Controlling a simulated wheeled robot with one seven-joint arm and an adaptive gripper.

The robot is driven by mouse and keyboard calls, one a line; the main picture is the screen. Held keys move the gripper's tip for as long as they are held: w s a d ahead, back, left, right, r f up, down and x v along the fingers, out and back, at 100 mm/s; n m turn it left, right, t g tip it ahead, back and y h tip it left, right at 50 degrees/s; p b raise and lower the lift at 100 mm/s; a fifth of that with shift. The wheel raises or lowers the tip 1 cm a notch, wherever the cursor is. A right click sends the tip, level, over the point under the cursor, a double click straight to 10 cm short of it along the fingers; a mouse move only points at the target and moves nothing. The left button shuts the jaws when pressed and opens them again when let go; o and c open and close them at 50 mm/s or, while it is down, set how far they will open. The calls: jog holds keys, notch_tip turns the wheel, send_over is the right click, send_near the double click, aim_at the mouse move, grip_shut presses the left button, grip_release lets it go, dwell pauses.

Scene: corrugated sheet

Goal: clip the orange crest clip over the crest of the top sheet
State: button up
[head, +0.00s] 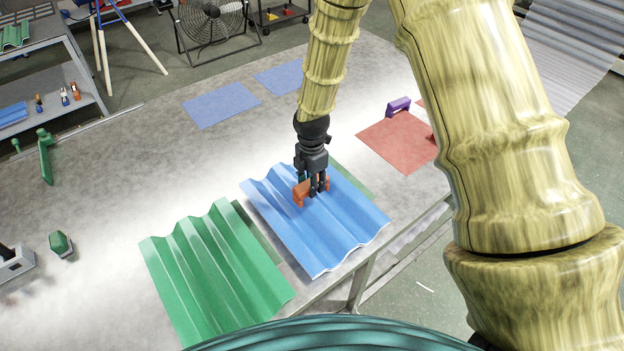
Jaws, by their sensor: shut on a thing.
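My gripper (318,188) is shut on the orange crest clip (301,196) above the blue corrugated sheet (335,232). The clip is at or just over a crest in the upper middle of the blue sheet. I cannot tell whether it touches the crest or is seated on it. My fingers hide part of the clip. The blue sheet lies on top, and a green edge (352,179) shows from under its far right side.
A green corrugated sheet (212,270) lies to the left. A red mat (398,145) with a purple clip (398,106) is at right. Flat blue mats (221,104) lie at the back. Green tools (46,160) stand at left. The table (150,190) is clear between them.

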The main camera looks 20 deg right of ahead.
aim_at(312, 201)
jog(key=shift+f+b, duration=1.15)
jog(key=shift+f, duration=1.65)
jog(key=shift+f, duration=0.2)
jog(key=o, duration=1.1)
jog(key=shift+o, duration=0.2)
jog(key=shift+r, duration=0.1)
